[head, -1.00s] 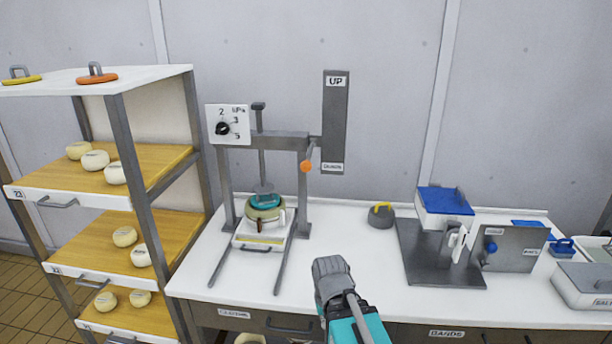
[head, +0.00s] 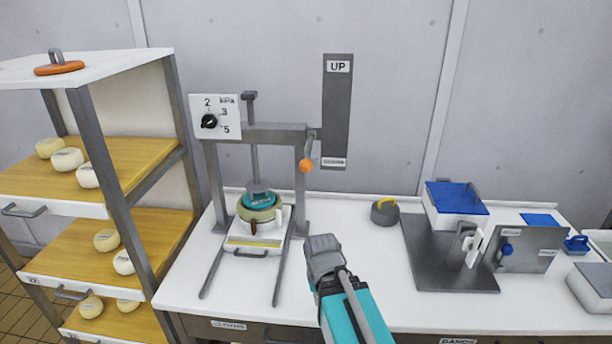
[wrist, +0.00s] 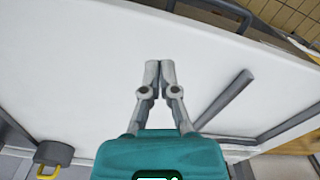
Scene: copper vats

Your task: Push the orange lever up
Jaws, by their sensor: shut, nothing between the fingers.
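The orange lever is a short grey arm with an orange ball knob (head: 306,166), on the right post of the grey press (head: 262,134) in the head view. It hangs downward beside a tall grey plate (head: 337,112) marked UP at the top, with a smaller label at the bottom. My gripper (head: 323,248) is in front of the press, lower than the knob and slightly right of it, apart from it. In the wrist view my gripper (wrist: 159,66) has its fingers together, with nothing between them, above the white table. The lever is not visible in the wrist view.
A cheese mould (head: 262,214) sits under the press plunger. A grey weight with a yellow handle (head: 385,213) and a blue-topped device (head: 455,198) stand to the right. A cheese shelf (head: 120,190) stands left.

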